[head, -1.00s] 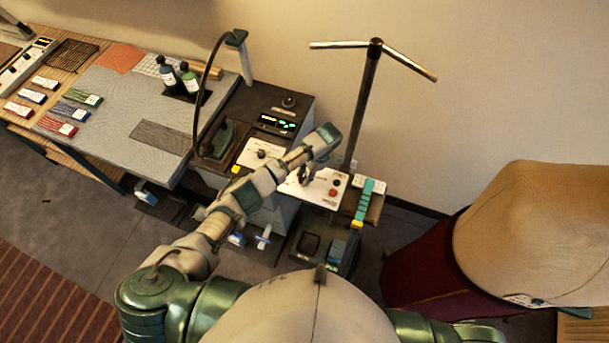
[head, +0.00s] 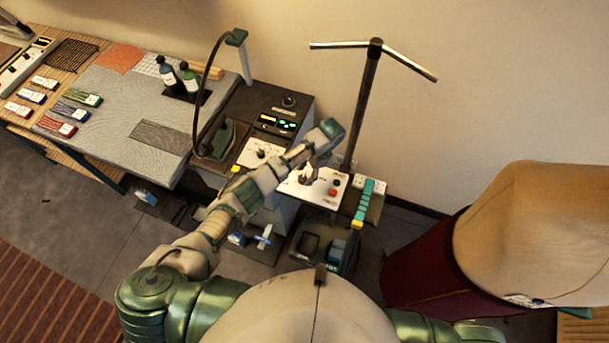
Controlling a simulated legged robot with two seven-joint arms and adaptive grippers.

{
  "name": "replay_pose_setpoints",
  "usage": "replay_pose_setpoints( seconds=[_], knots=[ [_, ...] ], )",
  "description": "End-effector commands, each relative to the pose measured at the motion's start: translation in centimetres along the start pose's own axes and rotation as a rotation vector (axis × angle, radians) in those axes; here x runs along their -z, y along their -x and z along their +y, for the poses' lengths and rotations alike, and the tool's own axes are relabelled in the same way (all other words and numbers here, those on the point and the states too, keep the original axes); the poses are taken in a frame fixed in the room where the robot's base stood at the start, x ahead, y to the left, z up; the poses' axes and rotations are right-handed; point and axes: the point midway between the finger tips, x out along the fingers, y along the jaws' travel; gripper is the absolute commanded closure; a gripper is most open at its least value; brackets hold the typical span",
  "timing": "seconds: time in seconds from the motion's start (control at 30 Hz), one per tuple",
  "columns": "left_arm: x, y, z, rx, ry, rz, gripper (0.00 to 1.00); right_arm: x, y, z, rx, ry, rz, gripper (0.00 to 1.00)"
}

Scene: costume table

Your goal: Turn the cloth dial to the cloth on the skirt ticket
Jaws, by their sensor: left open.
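My left arm reaches across the machine cabinet. Its open gripper (head: 305,176) points down over a white control panel (head: 322,198) at the cabinet's right side. The gripper and wrist cover part of this panel, and I cannot tell whether the fingers touch a dial there. A small black knob (head: 336,182) and a red button (head: 333,192) show right of the fingers. Another white panel with a dark knob (head: 261,153) lies left of my forearm. A small white ticket (head: 522,300) is at the lower edge of the dress form; its marks are too small to read. My right gripper is out of view.
A teal strip (head: 363,203) lies right of the panel. The beige dress form (head: 530,230) with a dark red skirt (head: 430,270) stands right.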

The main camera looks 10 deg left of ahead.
Motion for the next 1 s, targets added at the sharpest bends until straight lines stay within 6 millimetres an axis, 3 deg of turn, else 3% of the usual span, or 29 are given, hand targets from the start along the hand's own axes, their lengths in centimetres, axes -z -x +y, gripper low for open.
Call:
replay_pose_setpoints(
  seconds=[0.2,0.33,1.0],
  knots=[
    [0.1,4.0,-0.1,0.003,-0.001,0.001,0.42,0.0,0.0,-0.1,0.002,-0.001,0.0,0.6],
    [0.1,5.2,-0.1,0.001,-0.001,-0.002,0.42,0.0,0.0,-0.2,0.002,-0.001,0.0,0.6],
    [0.1,5.5,-0.1,-0.001,0.0,-0.002,0.42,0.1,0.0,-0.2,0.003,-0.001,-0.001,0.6]
  ],
)
